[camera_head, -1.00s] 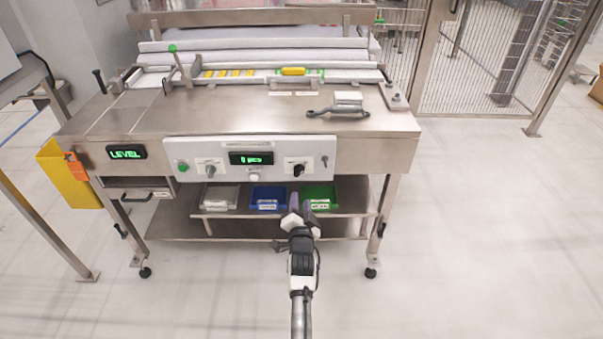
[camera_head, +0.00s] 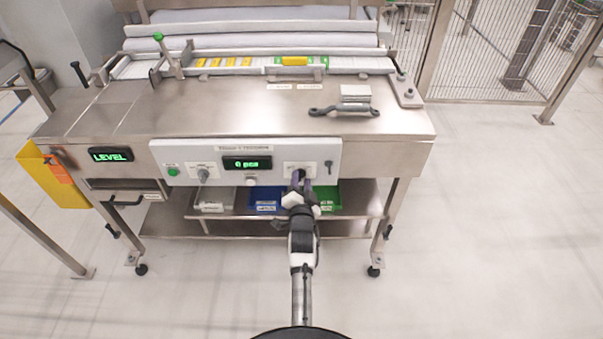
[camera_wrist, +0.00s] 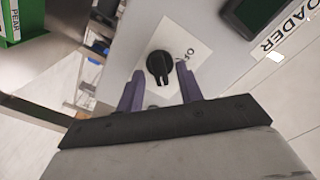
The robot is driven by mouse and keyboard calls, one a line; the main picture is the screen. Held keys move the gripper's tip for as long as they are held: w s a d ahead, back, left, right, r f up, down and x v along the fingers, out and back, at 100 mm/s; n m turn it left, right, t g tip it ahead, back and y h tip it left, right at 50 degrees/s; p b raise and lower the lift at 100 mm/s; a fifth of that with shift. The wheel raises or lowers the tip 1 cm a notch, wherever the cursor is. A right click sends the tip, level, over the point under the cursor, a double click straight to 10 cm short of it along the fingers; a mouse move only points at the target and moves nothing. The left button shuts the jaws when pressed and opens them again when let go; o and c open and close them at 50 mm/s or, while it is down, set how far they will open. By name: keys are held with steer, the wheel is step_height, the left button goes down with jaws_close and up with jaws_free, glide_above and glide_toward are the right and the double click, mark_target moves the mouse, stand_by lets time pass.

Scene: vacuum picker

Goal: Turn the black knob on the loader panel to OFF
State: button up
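The white loader panel (camera_head: 225,153) is on the front of the steel machine. In the wrist view the black knob (camera_wrist: 158,62) sits on a white label plate (camera_wrist: 186,40). Its narrow end with a pale mark points down in the picture, while the letters "OF" stand at its upper right. My gripper (camera_wrist: 159,72) is open, with one purple finger on each side of the knob; I cannot tell whether either touches it. In the head view my gripper (camera_head: 301,183) is at the panel's right part and mostly hides the knob.
A grey knob (camera_head: 203,175), a green button (camera_head: 172,171) and a green-lit display (camera_head: 247,163) are on the same panel. A key-like switch (camera_head: 328,167) is just right of my gripper. Blue (camera_head: 264,207) and green (camera_head: 329,208) bins stand on the shelf below.

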steer(key=shift+w, duration=0.15)
steer(key=shift+c, duration=0.3)
jaws_close()
